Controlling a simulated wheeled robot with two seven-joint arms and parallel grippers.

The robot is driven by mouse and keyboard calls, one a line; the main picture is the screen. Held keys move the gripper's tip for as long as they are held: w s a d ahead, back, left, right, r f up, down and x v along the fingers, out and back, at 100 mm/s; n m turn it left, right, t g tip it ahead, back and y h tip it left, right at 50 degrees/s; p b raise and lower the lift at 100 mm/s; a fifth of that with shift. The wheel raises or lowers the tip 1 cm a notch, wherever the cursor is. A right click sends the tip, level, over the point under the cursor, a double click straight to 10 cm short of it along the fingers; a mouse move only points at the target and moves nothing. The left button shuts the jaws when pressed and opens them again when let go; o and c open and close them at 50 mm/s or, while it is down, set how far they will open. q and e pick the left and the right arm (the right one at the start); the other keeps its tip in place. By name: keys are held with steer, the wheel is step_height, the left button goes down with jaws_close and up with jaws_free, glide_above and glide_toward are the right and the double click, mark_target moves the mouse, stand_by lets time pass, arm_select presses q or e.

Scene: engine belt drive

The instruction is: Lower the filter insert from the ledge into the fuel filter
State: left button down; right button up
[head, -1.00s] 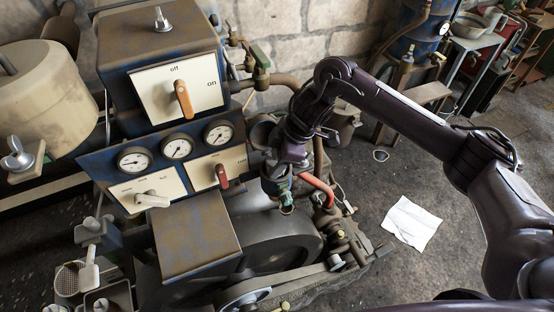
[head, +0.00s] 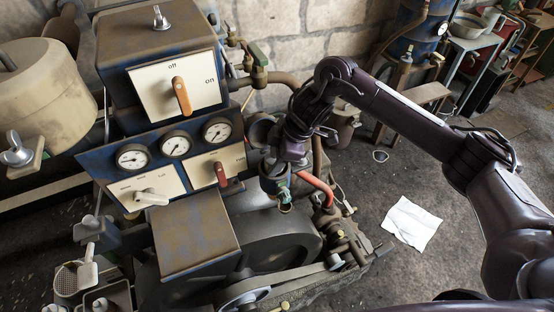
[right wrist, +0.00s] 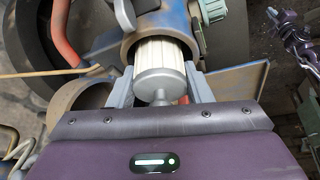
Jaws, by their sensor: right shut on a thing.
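The filter insert shows in the right wrist view as a white pleated cylinder (right wrist: 161,53) with a grey metal end cap and a knob. My right gripper (right wrist: 160,90) is shut on the knob. The insert's far end is inside the round mouth of the fuel filter (right wrist: 132,42), a rusty blue cylinder; its pleats and cap show outside the rim. How deep it sits is hidden. In the head view my right gripper (head: 288,166) is at the fuel filter (head: 271,184), beside the gauge panel, and the insert is hidden. My left gripper is not in the head view.
A rusty ring (right wrist: 84,97) and a flat blue plate (right wrist: 236,80) flank the fingers. A red hose (head: 315,184) and a green-blue fitting (head: 284,196) are close by. The gauge panel (head: 174,165) stands left.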

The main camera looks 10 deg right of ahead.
steer(key=f, duration=0.1)
steer(key=s+f, duration=0.1)
steer(key=f, duration=0.1)
steer(key=shift+s+d, duration=0.2)
steer(key=shift+s, duration=0.05)
steer(key=o, duration=0.9)
steer(key=shift+o, duration=1.1)
steer(key=r, duration=0.1)
steer(key=w+r, duration=0.1)
steer(key=r, duration=0.1)
steer(key=d+r, duration=0.1)
steer(key=r, duration=0.1)
steer(key=shift+w+b, duration=0.35)
steer(key=shift+w, duration=0.05)
steer(key=v, duration=0.2)
steer(key=s+v, duration=0.1)
steer(key=v, duration=0.2)
steer(key=shift+r, duration=0.15)
steer(key=shift+w+a+r, duration=0.1)
steer(key=shift+w, duration=0.05)
